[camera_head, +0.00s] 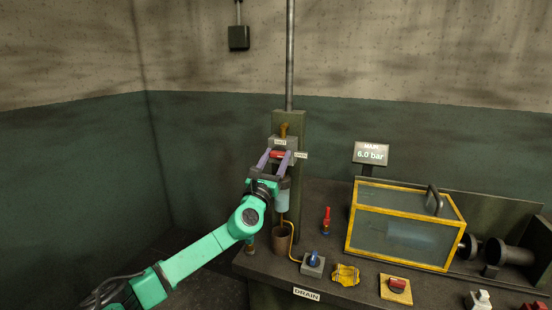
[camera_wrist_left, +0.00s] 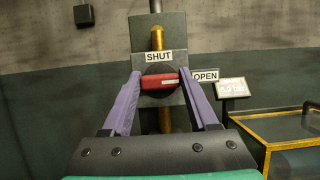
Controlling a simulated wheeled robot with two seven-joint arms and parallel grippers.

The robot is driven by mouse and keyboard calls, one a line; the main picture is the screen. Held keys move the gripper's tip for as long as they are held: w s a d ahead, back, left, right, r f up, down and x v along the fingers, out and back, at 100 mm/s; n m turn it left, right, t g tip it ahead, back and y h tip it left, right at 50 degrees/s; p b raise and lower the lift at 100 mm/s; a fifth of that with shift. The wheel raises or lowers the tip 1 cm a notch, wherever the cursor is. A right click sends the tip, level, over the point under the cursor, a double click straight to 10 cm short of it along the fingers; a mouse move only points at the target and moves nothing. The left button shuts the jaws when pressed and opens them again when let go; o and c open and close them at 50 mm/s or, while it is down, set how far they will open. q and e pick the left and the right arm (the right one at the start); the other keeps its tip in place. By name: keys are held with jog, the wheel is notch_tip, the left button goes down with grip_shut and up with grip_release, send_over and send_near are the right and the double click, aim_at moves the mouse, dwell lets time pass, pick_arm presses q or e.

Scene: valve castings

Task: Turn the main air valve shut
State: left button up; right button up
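The main air valve's red handle (camera_head: 277,155) lies level on a panel (camera_head: 290,127) on the post at the back of the bench. In the left wrist view the handle (camera_wrist_left: 160,81) is under the SHUT label (camera_wrist_left: 152,57) and left of the OPEN label (camera_wrist_left: 205,76). My left gripper (camera_head: 278,156) is open, its purple fingers at either end of the handle. I cannot tell whether they touch it. In the left wrist view the gripper (camera_wrist_left: 161,72) frames the handle. The display (camera_head: 371,153) reads 6.0 bar. My right gripper is out of view.
A yellow-framed clear case (camera_head: 403,228) stands right on the bench. A small red and blue item (camera_head: 326,220) stands behind the drain valve.

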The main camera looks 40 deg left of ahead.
pick_arm(q)
jog(key=shift+n+y, duration=0.4)
jog(key=shift+n, duration=0.3)
jog(key=n+g+y, duration=0.1)
jog(key=n, duration=0.1)
jog(key=n+y, duration=0.1)
jog(key=n, duration=0.2)
jog(key=shift+n+g+y, duration=0.3)
jog(key=shift+g+y, duration=0.1)
jog(key=n+g, duration=0.1)
jog(key=n, duration=0.2)
jog(key=n+g+y+p, duration=0.1)
jog(key=n, duration=0.2)
jog(key=shift+d+r+y, duration=0.1)
jog(key=shift+y, duration=0.2)
jog(key=n+g+p, duration=0.2)
jog(key=n, duration=0.3)
jog(key=shift+r, duration=0.1)
jog(key=n+g+p, duration=0.2)
jog(key=n, duration=0.2)
jog(key=shift+n, duration=0.4)
jog(key=o, duration=1.4)
